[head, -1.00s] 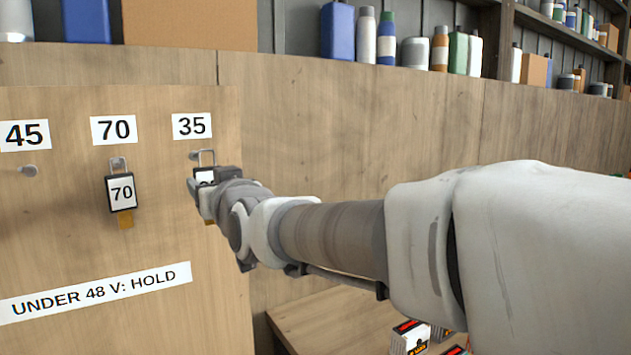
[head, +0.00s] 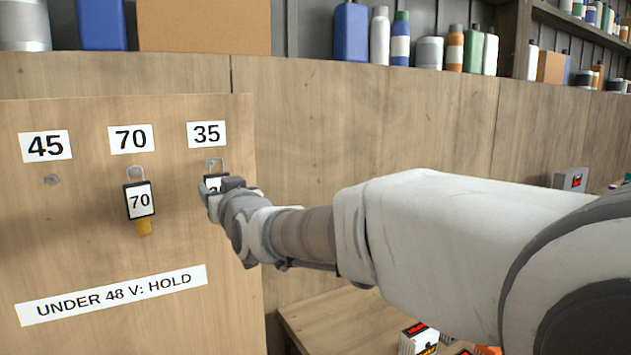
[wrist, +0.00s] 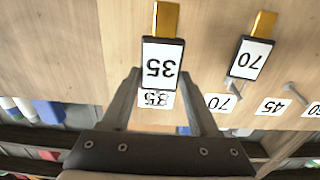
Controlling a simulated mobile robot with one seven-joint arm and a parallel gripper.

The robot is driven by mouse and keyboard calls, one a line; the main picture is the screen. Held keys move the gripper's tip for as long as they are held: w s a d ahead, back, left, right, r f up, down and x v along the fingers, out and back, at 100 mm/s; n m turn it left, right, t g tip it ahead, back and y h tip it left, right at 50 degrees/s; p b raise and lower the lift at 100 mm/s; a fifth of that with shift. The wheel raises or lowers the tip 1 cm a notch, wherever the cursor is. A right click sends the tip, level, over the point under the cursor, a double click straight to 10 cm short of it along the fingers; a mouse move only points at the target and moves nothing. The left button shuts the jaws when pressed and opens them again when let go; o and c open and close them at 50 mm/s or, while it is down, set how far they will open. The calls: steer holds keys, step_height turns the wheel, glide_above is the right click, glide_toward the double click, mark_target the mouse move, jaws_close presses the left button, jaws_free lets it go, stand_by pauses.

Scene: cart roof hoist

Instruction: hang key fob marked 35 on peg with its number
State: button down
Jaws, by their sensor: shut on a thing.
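The key fob marked 35 (wrist: 162,62) is held between the fingers of my gripper (wrist: 162,78), upside down in the wrist view. In the head view my gripper (head: 222,187) covers most of the fob, and a slice of its white face (head: 213,184) shows. Its metal loop (head: 214,163) stands up just under the 35 label (head: 207,134) on the board. The 35 peg appears at or behind the loop; I cannot tell whether it passes through it.
The fob marked 70 (head: 139,201) hangs on the peg under the 70 label (head: 131,139), left of my gripper. The 45 peg (head: 50,180) is bare. A sign reading UNDER 48 V: HOLD (head: 112,295) is lower on the board. Boxes (head: 418,338) stand below right.

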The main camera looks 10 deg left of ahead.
mark_target(218, 189)
steer(key=shift+p+x, duration=0.95)
steer(key=shift+x, duration=0.35)
steer(key=shift+w+a+f, duration=0.3)
steer(key=shift+w, duration=0.05)
steer(key=shift+w+a+b, duration=0.2)
steer(key=shift+w+b, duration=0.05)
steer(key=shift+b, duration=0.3)
steer(key=shift+c, duration=0.3)
jaws_free()
